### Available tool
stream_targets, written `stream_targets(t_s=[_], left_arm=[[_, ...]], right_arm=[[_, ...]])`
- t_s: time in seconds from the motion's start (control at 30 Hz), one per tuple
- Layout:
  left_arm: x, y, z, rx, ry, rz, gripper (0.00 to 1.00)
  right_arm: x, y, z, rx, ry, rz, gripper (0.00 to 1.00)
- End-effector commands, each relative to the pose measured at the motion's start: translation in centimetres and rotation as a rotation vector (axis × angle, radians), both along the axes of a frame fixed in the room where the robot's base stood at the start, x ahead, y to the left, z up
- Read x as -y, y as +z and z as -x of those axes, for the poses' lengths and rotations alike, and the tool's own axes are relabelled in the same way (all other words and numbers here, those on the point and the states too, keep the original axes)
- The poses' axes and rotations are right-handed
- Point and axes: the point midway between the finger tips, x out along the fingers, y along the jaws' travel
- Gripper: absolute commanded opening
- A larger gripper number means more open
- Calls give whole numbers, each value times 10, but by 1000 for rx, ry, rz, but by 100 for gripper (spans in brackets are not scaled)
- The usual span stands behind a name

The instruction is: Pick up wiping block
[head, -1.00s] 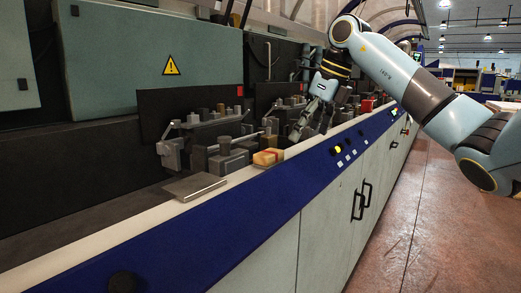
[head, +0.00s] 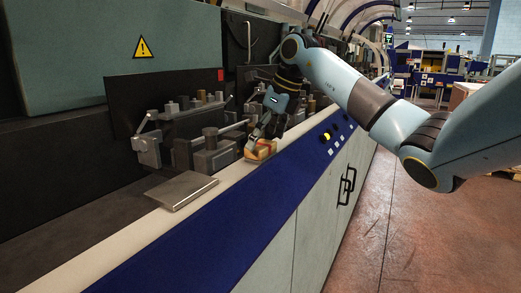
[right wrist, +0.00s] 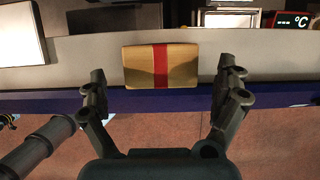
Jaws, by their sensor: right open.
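The wiping block, tan with a red band around its middle, lies on the pale ledge of the machine (head: 262,149). In the right wrist view the block (right wrist: 141,66) sits at the top centre, ahead of and between the open fingers. My right gripper (right wrist: 163,85) is open and empty. In the head view my right gripper (head: 257,141) is at the block, partly in front of it; I cannot tell there whether it touches. My left gripper is not in view.
A flat grey metal plate (head: 183,190) lies on the ledge (head: 108,245) nearer to me. Machine clamps and fittings (head: 212,150) stand behind the block. A blue panel with buttons (head: 325,138) runs along the front edge. The floor (head: 400,235) to the right is clear.

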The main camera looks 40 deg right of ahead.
Motion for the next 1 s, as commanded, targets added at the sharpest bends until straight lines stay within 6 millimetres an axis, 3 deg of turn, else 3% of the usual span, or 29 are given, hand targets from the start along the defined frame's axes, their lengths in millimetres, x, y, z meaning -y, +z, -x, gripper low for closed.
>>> stream_targets(t_s=[0.2,0.47,0.83,1.0], left_arm=[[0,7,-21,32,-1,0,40],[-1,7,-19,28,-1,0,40],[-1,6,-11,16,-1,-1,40],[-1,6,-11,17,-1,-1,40]], right_arm=[[-3,-25,-11,0,-1,-1,100],[-3,-28,-12,0,0,1,99],[-3,-28,-12,0,0,1,50],[-3,-27,-12,1,0,1,48]])
